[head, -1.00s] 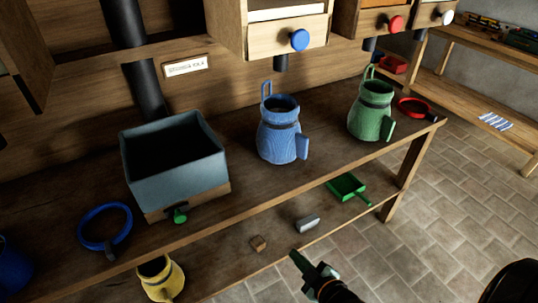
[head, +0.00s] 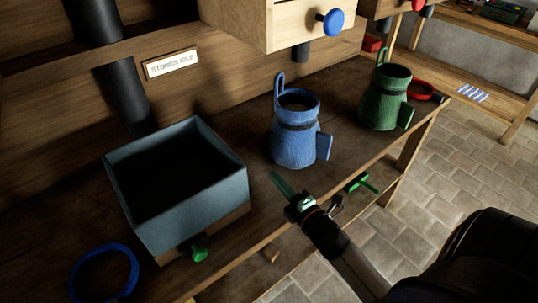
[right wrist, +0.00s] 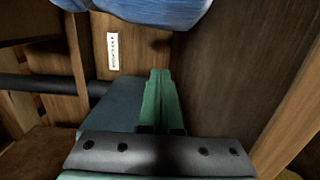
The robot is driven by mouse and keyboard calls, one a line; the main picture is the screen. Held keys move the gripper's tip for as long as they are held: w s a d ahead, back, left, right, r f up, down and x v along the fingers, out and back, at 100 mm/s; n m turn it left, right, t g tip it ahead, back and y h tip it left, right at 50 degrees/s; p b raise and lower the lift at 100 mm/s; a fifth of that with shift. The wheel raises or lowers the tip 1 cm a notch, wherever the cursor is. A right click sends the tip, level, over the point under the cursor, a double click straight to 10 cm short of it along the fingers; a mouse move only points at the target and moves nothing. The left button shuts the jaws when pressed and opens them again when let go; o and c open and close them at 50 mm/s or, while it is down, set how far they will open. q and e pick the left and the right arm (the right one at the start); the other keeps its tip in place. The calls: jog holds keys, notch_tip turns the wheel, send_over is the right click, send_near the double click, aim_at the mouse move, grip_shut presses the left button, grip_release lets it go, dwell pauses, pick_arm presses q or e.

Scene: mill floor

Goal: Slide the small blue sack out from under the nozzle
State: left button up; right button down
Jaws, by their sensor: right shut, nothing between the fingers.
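The small blue sack (head: 295,140) stands upright on the bench with its mouth open and a dark band around its neck. It has a loop at the back and a tab on its right side. The dark nozzle (head: 301,52) hangs above its mouth from a wooden box with a blue knob. My right gripper (head: 275,178), with green fingers, is shut and empty, just in front of the sack's lower left side and apart from it. The right wrist view shows the shut fingers (right wrist: 158,98) and blue cloth (right wrist: 155,10) at the top. My left gripper is out of view.
A blue-grey bin (head: 205,215) with a green knob stands left of the sack. A blue ring (head: 76,275) lies front left. Bare bench lies between both sacks.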

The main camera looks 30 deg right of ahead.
aim_at(273, 156)
jog(key=shift+w, duration=0.5)
jog(key=w, duration=0.8)
jog(key=shift+w, duration=0.25)
jog(key=d, duration=0.1)
jog(key=s+d, duration=0.1)
jog(key=d, duration=0.1)
jog(key=shift+s+d+p, duration=0.1)
jog(key=shift+s+p, duration=0.05)
jog(key=shift+p, duration=0.25)
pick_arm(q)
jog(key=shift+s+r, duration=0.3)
pick_arm(e)
jog(key=shift+s+d, duration=0.1)
jog(key=shift+d, duration=0.2)
jog(key=s+d, duration=0.2)
jog(key=d, duration=0.3)
jog(key=s+d+b, duration=0.1)
jog(key=s+d, duration=0.1)
jog(key=d, duration=0.4)
jog(key=s+d, duration=0.2)
jog(key=d, duration=0.4)
jog(key=shift+f, duration=0.1)
jog(key=shift+s+d, duration=0.15)
jog(key=shift+d, duration=0.1)
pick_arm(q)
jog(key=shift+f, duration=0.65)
pick_arm(e)
jog(key=shift+a, duration=0.1)
